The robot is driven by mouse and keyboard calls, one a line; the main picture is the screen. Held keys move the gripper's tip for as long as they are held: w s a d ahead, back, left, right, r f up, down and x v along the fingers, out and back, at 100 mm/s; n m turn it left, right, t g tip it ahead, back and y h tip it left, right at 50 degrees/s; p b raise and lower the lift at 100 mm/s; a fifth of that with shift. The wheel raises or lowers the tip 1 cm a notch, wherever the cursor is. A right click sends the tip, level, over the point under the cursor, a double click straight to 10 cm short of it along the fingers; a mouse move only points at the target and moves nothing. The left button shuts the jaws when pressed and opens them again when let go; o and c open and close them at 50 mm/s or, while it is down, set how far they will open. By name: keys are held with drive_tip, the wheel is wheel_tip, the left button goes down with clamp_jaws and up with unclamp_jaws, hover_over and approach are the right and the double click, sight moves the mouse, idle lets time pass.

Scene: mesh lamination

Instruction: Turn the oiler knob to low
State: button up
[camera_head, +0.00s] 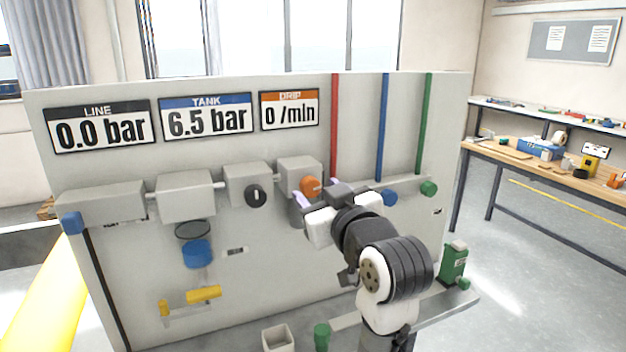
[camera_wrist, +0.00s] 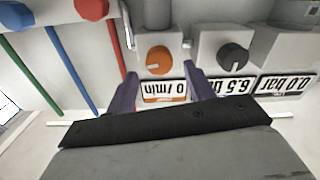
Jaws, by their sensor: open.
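The orange knob (camera_head: 309,186), which I take to be the oiler knob, sits on the front of the grey box below the drip display (camera_head: 289,110). The display reads 0 /min. My gripper (camera_head: 315,192) is open and empty in front of this knob, with its purple fingers pointing at the panel. In the wrist view, which is upside down, the orange knob (camera_wrist: 159,60) shows beyond the gap between the two fingers (camera_wrist: 162,86). I see no finger clearly touching it. Its setting is too small to read.
A black knob (camera_head: 256,196) with a white mark sits left of the orange one. The line display (camera_head: 101,127) reads 0.0 bar and the tank display (camera_head: 206,116) 6.5 bar. Blue (camera_head: 389,198) and green (camera_head: 429,188) knobs sit to the right. A yellow handle (camera_head: 203,294) is lower left.

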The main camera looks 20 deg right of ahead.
sight(312, 187)
drive_tip(key=shift+w+p, duration=0.3)
drive_tip(key=shift+w, duration=1.25)
drive_tip(key=c, duration=1)
